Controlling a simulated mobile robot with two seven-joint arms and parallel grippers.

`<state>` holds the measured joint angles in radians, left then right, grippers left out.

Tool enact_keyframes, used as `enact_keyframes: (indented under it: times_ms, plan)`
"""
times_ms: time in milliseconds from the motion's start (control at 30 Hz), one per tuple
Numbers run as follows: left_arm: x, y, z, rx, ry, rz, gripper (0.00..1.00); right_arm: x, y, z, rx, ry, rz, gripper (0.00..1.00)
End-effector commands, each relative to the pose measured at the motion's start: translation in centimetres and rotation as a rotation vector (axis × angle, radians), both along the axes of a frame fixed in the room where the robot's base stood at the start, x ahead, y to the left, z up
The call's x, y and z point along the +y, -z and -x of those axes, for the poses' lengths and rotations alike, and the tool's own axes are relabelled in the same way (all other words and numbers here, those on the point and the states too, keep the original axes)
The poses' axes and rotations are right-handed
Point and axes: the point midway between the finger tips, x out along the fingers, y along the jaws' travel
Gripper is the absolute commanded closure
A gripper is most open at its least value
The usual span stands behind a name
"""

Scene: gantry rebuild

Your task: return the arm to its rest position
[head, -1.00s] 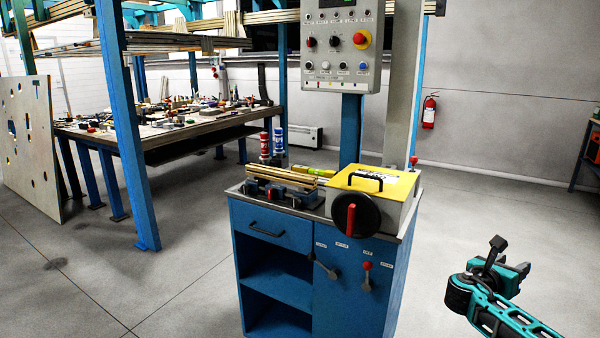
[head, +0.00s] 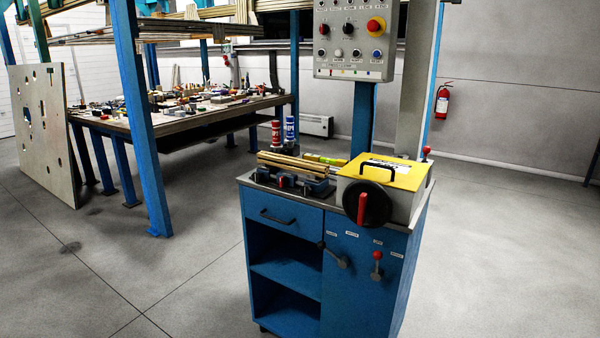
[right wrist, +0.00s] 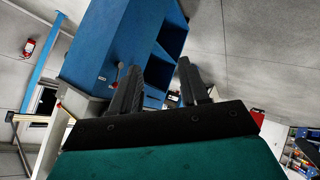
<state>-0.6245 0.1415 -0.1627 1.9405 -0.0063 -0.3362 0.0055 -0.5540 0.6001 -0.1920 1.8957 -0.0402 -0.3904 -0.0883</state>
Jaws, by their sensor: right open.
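My right gripper (right wrist: 160,88) shows in the right wrist view, its two dark fingers apart with nothing between them. Beyond the fingers is the blue cabinet (right wrist: 115,45), tilted in that view, at a distance I cannot tell. Neither gripper shows in the head view now. In the head view the blue cabinet (head: 283,248) stands at the centre, with a drawer, open shelves and two levers on its front.
On the cabinet top sit a yellow-lidded box (head: 385,173) with a black handwheel and a stack of wooden strips (head: 292,163). A control panel (head: 353,40) rises behind. A cluttered workbench (head: 180,118) stands at the back left. The floor at right (head: 510,250) is clear.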

Motion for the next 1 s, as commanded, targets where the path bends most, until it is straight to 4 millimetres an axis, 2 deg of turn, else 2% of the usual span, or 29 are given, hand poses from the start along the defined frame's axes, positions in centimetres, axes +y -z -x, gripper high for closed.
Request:
enact_keyframes:
  times_ms: [33, 100, 533, 700, 1000]
  plan:
    - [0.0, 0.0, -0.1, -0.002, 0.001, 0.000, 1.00, 0.5, -0.4, 1.2, 0.003, 0.029, -0.074, 0.55]
    - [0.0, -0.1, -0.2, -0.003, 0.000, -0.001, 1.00, 1.4, -0.9, 2.0, -0.002, 0.075, -0.169, 0.55]
    - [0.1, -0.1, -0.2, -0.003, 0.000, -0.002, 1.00, 9.7, -0.6, 1.8, -0.010, 0.294, -0.462, 0.55]
    - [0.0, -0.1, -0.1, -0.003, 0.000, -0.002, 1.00, 10.9, -0.8, 1.6, -0.010, 0.324, -0.504, 0.55]
    - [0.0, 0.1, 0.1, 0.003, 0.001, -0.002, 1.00, 10.9, -0.8, 1.6, -0.010, 0.324, -0.504, 0.55]
